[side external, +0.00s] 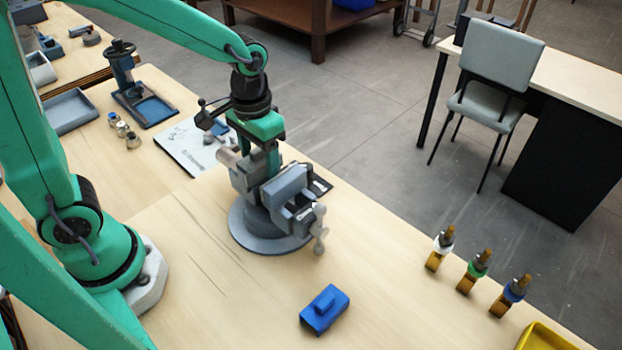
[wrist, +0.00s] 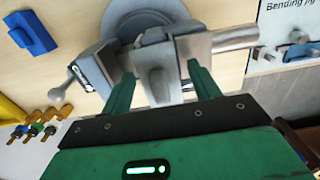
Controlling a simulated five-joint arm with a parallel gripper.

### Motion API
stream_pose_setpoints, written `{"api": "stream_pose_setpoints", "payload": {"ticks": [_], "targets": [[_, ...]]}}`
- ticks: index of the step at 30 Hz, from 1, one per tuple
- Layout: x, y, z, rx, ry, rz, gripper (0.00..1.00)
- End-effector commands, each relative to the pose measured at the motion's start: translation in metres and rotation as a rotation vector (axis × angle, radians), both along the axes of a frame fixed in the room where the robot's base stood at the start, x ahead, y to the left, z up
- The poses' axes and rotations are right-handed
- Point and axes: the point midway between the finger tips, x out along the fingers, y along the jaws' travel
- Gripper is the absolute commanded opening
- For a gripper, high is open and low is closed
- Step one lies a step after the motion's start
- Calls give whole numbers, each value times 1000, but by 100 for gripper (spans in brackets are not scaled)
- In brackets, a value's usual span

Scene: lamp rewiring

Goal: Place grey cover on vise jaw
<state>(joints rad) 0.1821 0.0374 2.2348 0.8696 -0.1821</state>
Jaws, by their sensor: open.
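The grey vise (side external: 268,232) stands on its round base on the wooden table, and its jaws also show in the wrist view (wrist: 95,75). A smooth grey block (side external: 286,184) sits at the top of the jaw nearer the handle and looks like the grey cover; I cannot clearly tell its edges from the jaw. My gripper (side external: 270,165) is right above the vise, pointing down. In the wrist view my gripper (wrist: 160,70) is open, its two green fingers apart on either side of grey vise parts. Whether a finger touches anything cannot be told.
A blue cover (side external: 325,310) lies on the table in front of the vise. Several bulb-like parts (side external: 475,270) stand at right near a yellow tray (side external: 545,338). A printed sheet (side external: 190,148) with grey parts lies behind the vise. The table left of the blue cover is clear.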

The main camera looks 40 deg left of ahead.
Motion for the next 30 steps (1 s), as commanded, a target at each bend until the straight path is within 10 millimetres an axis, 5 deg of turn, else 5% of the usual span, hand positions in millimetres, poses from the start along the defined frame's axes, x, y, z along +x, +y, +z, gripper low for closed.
{"api": "stream_pose_setpoints", "payload": {"ticks": [21, 30], "targets": [[0, 0, 98, -1, -3, 0, 62], [0, 0, 119, 0, -1, 0, 62]]}}
